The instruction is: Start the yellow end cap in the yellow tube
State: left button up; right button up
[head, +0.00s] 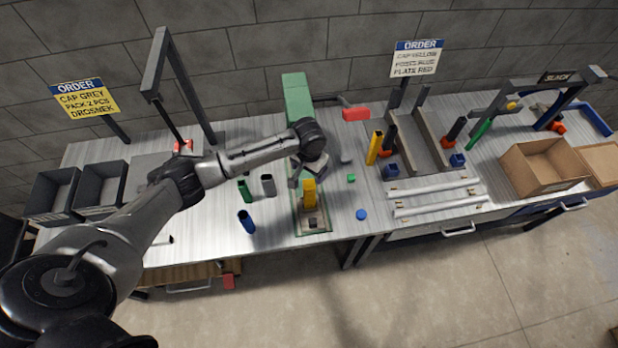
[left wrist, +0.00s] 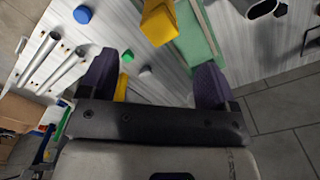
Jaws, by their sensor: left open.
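A yellow tube (head: 309,190) stands in the green-edged fixture (head: 328,226) in the middle of the table. It also shows in the left wrist view (left wrist: 158,24), near the top edge. My left gripper (head: 309,173) is open just behind and above this tube. In the left wrist view, the two dark fingers of my left gripper (left wrist: 154,82) are wide apart with nothing between them. A taller yellow piece (head: 374,147) stands farther right. I cannot make out a separate yellow end cap. My right gripper is not in view.
A blue cap (head: 361,214), a green cap (head: 351,178) and a grey cap (head: 346,160) lie right of the fixture. Green (head: 244,190), grey (head: 268,185) and blue (head: 246,221) tubes stand left of it. White rails (head: 435,195) lie farther right.

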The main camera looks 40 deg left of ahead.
pick_arm(q)
jog(key=shift+r, duration=2.55)
